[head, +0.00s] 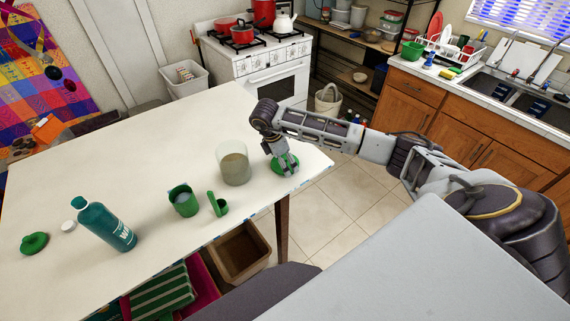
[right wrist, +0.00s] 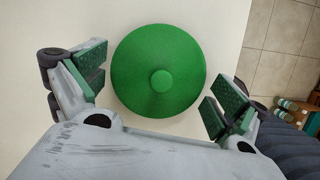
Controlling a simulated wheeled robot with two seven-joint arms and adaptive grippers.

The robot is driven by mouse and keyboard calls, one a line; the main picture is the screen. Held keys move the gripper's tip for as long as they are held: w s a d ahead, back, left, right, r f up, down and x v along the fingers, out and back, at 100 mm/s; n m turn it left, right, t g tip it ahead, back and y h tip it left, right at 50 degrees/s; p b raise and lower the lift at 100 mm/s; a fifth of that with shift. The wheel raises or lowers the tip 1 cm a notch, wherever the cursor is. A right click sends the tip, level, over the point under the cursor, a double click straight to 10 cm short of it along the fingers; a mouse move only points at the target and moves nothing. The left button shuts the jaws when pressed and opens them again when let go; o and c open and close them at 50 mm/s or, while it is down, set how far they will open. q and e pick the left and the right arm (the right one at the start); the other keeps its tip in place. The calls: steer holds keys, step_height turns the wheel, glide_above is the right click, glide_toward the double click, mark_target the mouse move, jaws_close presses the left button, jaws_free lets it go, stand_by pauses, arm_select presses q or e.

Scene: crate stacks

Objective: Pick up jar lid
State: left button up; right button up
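A round green lid (right wrist: 158,55) with a small centre knob lies on the white table in the right wrist view. In the head view it shows near the table's right end (head: 289,163), partly covered by my right gripper (head: 281,157). My right gripper is open in the right wrist view (right wrist: 152,84), its two green-padded fingers apart at the left and lower right of the lid, with gaps to it. A clear glass jar (head: 235,167) with something tan inside stands just left of the gripper. Another green lid-like piece (head: 34,243) lies at the far left. My left gripper is not in view.
On the white table (head: 130,150) stand a green mug (head: 183,200), a small green piece (head: 218,204), a tilted teal bottle (head: 106,226) and a white cap (head: 68,226). The table's right edge is close to the lid. The table's back half is clear.

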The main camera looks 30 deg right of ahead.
steer(key=shift+c, duration=1.4)
steer(key=shift+r, duration=0.1)
step_height(320, 180, up, 8)
steer(key=shift+r+b, duration=0.25)
steer(key=shift+b, duration=0.65)
steer(key=shift+r, duration=0.7)
